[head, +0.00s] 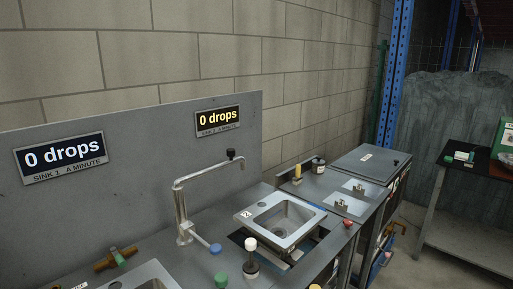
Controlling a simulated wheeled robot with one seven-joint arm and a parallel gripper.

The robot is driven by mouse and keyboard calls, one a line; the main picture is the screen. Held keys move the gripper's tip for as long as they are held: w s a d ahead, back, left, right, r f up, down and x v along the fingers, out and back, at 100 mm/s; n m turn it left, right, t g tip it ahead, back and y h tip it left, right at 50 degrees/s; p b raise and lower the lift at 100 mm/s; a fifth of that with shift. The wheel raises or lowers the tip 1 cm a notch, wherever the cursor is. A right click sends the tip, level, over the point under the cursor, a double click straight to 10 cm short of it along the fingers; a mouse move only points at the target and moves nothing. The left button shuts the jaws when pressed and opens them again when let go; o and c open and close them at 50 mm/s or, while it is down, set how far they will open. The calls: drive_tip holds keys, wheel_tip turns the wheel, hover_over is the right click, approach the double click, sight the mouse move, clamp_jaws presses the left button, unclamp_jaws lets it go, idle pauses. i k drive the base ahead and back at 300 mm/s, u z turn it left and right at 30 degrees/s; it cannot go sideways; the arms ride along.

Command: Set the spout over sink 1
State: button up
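The spout (207,174) is a bent metal pipe on an upright post between the two sinks. Its arm reaches to the right in the head view, toward the back panel and the side of sink 2, with a black knob (231,154) at its far end. I cannot tell exactly what lies below its tip. Sink 1 (153,284) shows only as a metal rim at the bottom left, mostly cut off. Sink 2 (283,219), with a "2" label, sits right of the post. My gripper is not in view.
A lever with a blue knob (215,248) is at the post's base. White (250,244) and green (221,280) knobs stand in front. A brass valve (116,258) is at left. Signs for sink 1 (62,158) and sink 2 (218,120) both read "0 drops".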

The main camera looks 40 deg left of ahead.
sight(231, 152)
drive_tip(key=u, duration=0.75)
drive_tip(key=i, duration=0.75)
drive_tip(key=u, duration=1)
drive_tip(key=i, duration=0.25)
drive_tip(key=u, duration=0.35)
